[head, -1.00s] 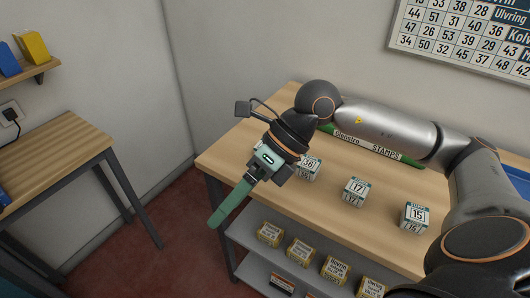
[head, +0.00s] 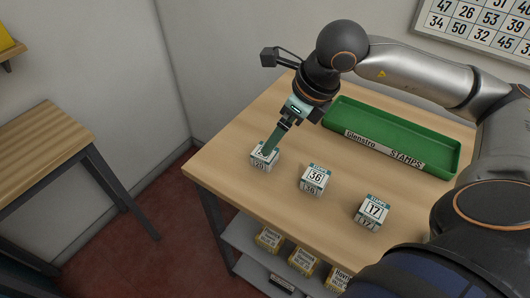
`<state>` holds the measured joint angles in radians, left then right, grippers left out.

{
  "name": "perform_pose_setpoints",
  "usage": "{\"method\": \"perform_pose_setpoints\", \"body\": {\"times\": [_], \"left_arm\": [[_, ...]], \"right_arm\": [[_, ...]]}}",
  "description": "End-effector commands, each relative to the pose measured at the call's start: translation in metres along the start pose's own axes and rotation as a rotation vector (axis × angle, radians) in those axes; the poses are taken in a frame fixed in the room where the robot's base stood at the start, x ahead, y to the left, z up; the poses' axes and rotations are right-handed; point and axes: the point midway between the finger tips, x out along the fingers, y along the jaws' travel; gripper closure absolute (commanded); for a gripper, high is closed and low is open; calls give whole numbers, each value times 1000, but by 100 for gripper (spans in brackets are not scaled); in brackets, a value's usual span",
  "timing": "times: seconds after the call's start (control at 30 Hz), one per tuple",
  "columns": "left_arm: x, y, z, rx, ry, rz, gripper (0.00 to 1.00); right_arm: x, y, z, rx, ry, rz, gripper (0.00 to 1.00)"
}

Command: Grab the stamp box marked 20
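The stamp box marked 20 (head: 260,165) is a small white cube with a teal top edge, at the left end of a row on the wooden counter. My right gripper (head: 268,151) comes down on it from the upper right; its green fingers overlap the box's top and hide part of it. The fingers line up edge-on, so I cannot tell whether they are open or shut on the box. The box appears to rest on the counter. My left gripper is out of view.
Yellowish boxes (head: 270,239) sit on a shelf below. The counter (head: 222,170) is bare left of the box.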

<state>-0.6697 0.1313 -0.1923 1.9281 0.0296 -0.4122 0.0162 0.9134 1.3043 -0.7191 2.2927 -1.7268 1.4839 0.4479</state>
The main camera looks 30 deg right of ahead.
Motion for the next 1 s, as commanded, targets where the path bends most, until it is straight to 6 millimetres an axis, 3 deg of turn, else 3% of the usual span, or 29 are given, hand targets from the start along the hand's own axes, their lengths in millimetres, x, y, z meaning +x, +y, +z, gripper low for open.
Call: {"method": "perform_pose_setpoints", "body": {"times": [0.1,0.4,0.63,1.0], "left_arm": [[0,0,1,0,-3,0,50],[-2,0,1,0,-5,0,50],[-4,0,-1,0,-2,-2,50],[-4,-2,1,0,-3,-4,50]], "right_arm": [[22,1,0,0,2,3,5],[49,-1,1,0,1,3,5],[83,-3,2,0,1,4,5],[94,-4,2,-1,-1,2,6]]}}
